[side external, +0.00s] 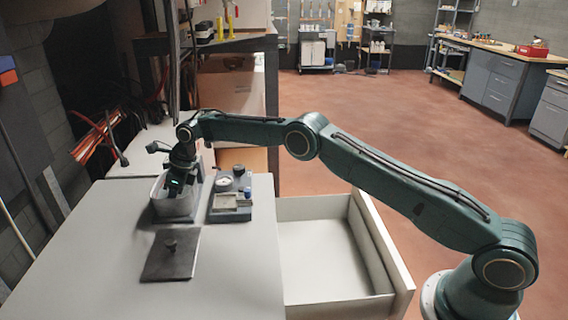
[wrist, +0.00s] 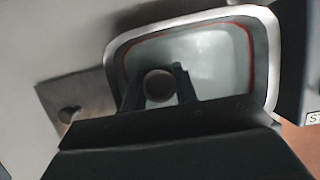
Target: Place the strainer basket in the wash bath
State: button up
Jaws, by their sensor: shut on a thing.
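The wash bath (side external: 173,208) is a light grey, open-topped tub on the pale worktop. In the wrist view the bath (wrist: 262,62) shows a pale rim with a red line inside it. My gripper (side external: 178,182) points down into the bath's opening. In the wrist view my gripper (wrist: 158,88) is shut on a small round, brownish-grey thing, which looks like the strainer basket (wrist: 158,84). It shows within the bath's outline. Its lower part is hidden, and I cannot tell whether it touches the bath floor. The basket cannot be made out in the side view.
A flat dark lid with a knob (side external: 170,262) lies in front of the bath; the lid also shows in the wrist view (wrist: 82,108). An open drawer (side external: 325,250) juts out at the right.

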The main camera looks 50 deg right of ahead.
jog(key=shift+f, duration=0.25)
jog(key=shift+f, duration=0.15)
jog(key=o, duration=0.7)
jog(key=shift+v, duration=6.2)
